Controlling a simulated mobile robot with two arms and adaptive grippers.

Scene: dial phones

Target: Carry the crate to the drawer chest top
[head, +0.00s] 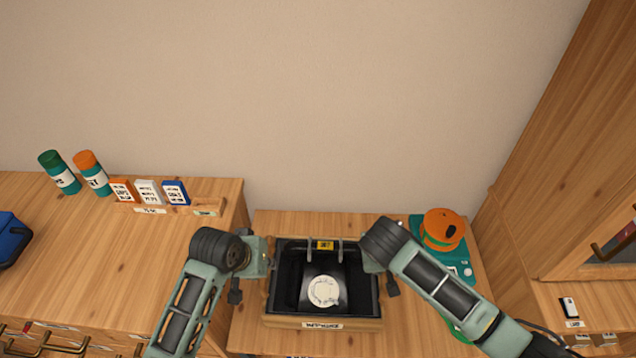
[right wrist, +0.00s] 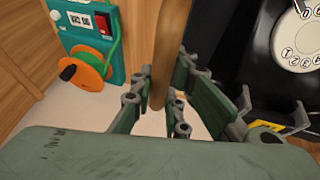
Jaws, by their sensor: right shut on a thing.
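The crate (head: 321,323) is a wooden box with a labelled front, in the lower middle of the head view. A black dial phone (head: 323,268) with a white dial lies in it. My right gripper (head: 370,263) is at the crate's right side, shut on its wooden wall (right wrist: 172,50), which runs between the fingers in the right wrist view. My left gripper (head: 268,262) is at the crate's left side; its fingers are too hidden to tell their state. I cannot tell whether the crate touches the wooden top below. A wooden chest top (head: 110,245) with drawer pulls below is at left.
Canisters (head: 62,175) and small boxes (head: 147,193) stand along the back of the left top; a blue item (head: 10,238) lies at its left. A teal device with an orange spool (head: 442,230) is right of the crate. A tall wooden cabinet (head: 560,140) stands at right.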

